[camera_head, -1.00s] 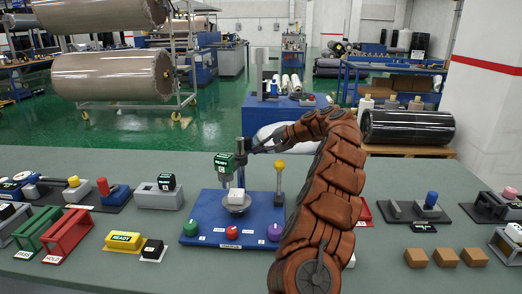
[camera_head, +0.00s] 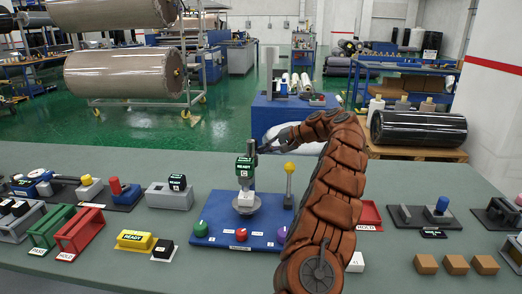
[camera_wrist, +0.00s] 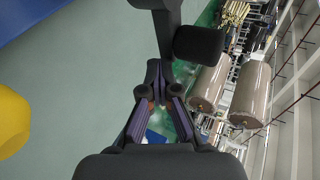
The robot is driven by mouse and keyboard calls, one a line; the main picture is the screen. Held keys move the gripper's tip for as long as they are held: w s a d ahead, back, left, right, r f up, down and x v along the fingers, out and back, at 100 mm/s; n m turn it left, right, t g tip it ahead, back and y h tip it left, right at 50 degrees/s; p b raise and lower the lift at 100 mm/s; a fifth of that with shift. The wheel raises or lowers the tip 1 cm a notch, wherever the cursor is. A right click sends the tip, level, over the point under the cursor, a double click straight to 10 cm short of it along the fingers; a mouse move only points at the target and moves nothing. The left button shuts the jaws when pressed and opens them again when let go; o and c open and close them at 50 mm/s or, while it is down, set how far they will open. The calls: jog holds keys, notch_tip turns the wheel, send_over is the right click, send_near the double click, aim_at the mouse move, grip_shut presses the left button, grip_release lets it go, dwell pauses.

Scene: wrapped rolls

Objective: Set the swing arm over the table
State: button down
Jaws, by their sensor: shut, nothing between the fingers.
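The swing arm's green READY head (camera_head: 245,164) sits in front of the grey post (camera_head: 252,148), above the round grey table (camera_head: 246,210) with a white block (camera_head: 245,198) on it. In the head view the head lines up over the block; any gap between them is hard to tell. My gripper (camera_head: 263,147) is shut and empty, just right of the post's top; whether it touches is unclear. In the wrist view my gripper (camera_wrist: 155,70) shows its fingers near a dark bar (camera_wrist: 166,30) and dark square part (camera_wrist: 198,45).
The blue base (camera_head: 215,228) carries green, red and purple knobs and a yellow-topped lever (camera_head: 289,180), close to my arm; its yellow ball (camera_wrist: 12,120) shows in the wrist view. A grey box (camera_head: 170,197) stands left. Wooden cubes (camera_head: 456,264) lie front right.

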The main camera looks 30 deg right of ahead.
jog(key=shift+w+a, duration=0.1)
dwell(0.4)
jog(key=s+d+r+p, duration=0.3)
jog(key=s+d+r, duration=0.2)
jog(key=d, duration=0.5)
jog(key=shift+s+d, duration=0.2)
jog(key=shift+s, duration=1.1)
